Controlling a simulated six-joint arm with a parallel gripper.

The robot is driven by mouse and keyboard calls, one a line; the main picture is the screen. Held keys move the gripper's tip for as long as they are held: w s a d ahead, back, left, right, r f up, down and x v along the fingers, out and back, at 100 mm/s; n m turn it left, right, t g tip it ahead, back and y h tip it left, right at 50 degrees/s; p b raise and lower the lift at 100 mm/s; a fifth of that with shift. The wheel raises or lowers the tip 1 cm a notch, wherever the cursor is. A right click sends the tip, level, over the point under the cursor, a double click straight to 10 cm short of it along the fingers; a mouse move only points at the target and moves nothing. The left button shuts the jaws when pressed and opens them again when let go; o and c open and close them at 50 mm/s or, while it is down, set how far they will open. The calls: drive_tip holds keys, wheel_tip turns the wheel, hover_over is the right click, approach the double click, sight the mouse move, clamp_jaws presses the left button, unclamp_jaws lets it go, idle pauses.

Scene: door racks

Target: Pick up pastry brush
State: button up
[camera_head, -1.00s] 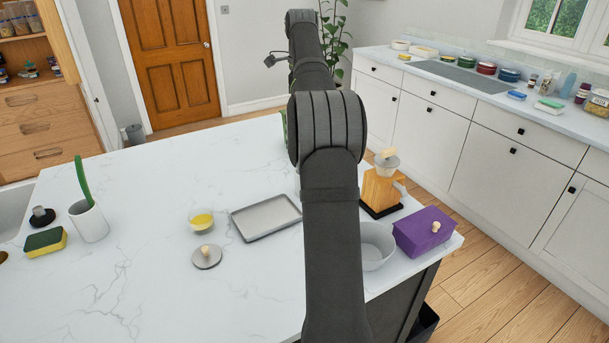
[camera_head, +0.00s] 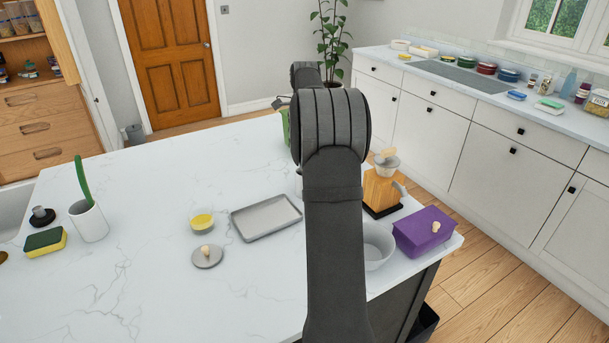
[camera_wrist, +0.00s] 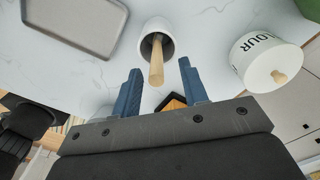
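A light wooden handle (camera_wrist: 156,62) stands up out of a white cup (camera_wrist: 148,34) in the wrist view. It could be the pastry brush; its lower end is hidden in the cup. My gripper (camera_wrist: 160,67) is open, with its two blue fingers apart. In the wrist view the handle appears between and just beyond the fingertips, with nothing gripped. Whether the fingers are level with the handle I cannot tell. In the head view my arm hides the gripper and most of the cup area.
A white flour canister (camera_wrist: 266,62) stands close right of the cup in the wrist view. A grey tray (camera_head: 266,218), yellow bowl (camera_head: 202,221), grey bowl (camera_head: 377,242), wooden grinder (camera_head: 381,190) and purple box (camera_head: 425,232) stand on the counter. The left-middle counter is mostly clear.

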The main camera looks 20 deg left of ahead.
drive_tip(key=f, duration=0.4)
drive_tip(key=shift+s+f, duration=0.2)
drive_tip(key=shift+f, duration=0.15)
clamp_jaws()
